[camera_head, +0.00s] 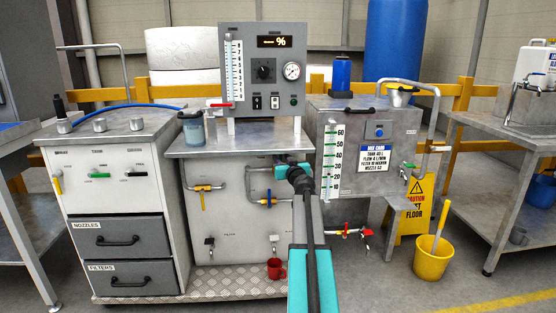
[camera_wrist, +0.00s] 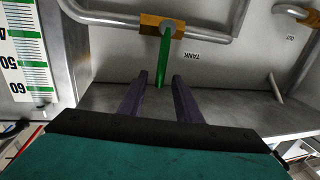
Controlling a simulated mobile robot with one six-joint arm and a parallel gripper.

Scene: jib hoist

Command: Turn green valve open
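In the wrist view a green valve handle (camera_wrist: 165,58) hangs from a brass valve body (camera_wrist: 160,25) on a grey pipe, beside the label TANK, which appears upside down. My gripper (camera_wrist: 161,75) is open, its two dark fingers apart. The free end of the green handle shows between the fingertips, with a gap on each side. I cannot tell how deep it sits between them. In the head view my arm and teal wrist reach to the middle cabinet (camera_head: 232,222) and hide the green valve and the fingers.
A blue-handled valve (camera_head: 268,201) and a yellow-handled valve (camera_head: 203,195) sit left of my wrist. The tank's level gauge (camera_head: 332,160) stands close on the right. A red mug (camera_head: 276,268) is on the lower plate. A yellow bucket (camera_head: 433,257) stands on the floor at right.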

